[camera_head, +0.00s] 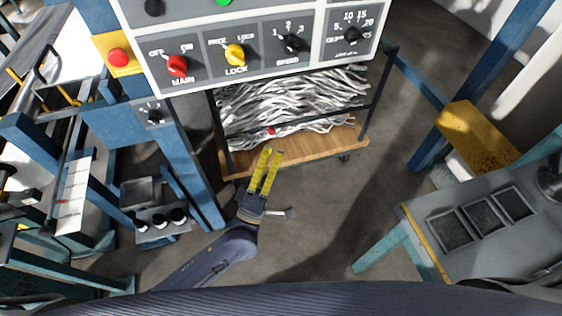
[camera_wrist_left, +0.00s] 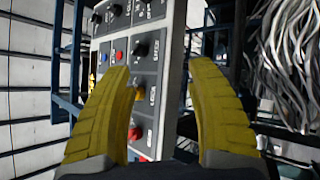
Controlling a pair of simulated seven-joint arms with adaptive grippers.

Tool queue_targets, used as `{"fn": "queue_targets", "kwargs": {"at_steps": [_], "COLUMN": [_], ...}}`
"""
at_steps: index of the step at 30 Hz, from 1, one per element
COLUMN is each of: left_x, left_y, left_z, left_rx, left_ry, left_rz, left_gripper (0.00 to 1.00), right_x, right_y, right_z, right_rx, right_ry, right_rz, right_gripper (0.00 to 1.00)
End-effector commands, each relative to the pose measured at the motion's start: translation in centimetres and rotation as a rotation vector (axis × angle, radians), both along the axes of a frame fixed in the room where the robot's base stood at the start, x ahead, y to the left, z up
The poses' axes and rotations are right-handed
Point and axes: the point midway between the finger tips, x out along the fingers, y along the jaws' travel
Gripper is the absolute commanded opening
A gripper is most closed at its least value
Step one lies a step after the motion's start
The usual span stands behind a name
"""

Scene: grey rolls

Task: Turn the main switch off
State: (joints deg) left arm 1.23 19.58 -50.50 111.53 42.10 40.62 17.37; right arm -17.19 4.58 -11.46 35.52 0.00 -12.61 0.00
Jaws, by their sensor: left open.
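The main switch (camera_head: 177,66) is a red knob labelled MAIN at the lower left of the white-framed control panel (camera_head: 262,84) in the head view. OFF is marked to its upper left and ON to its upper right. I cannot tell for sure which mark it points at. My left gripper (camera_head: 270,151) has yellow fingers and is below the panel, apart from the switch. In the left wrist view its fingers (camera_wrist_left: 172,100) are spread and empty, with the panel tilted between them. A red knob shows low there, partly hidden by a finger. My right gripper is not in view.
A yellow LOCK knob (camera_head: 235,54) and a black SPEED knob (camera_head: 292,43) sit right of the switch. A red button (camera_head: 118,57) on a yellow plate is to its left. A rack of grey strands (camera_head: 290,100) stands behind the gripper. Bare floor (camera_head: 320,210) lies to the right.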

Motion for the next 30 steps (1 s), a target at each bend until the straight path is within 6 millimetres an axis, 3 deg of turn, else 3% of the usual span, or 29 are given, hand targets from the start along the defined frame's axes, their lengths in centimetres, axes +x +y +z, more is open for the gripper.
{"fn": "queue_targets", "kwargs": {"at_steps": [6,15,30], "left_x": [1.0,1.9,2.2], "left_y": [-0.5,-0.7,-0.7], "left_z": [-3.1,-6.0,-7.0], "left_rx": [0.130,0.250,0.287], "left_ry": [-0.002,0.000,0.001], "left_rz": [0.031,0.057,0.065], "left_gripper": [0.56,0.56,0.56], "right_x": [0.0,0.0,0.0], "right_y": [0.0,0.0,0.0], "right_z": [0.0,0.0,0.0], "right_rx": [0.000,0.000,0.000], "right_ry": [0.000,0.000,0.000], "right_rz": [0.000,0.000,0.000], "right_gripper": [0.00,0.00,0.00]}}
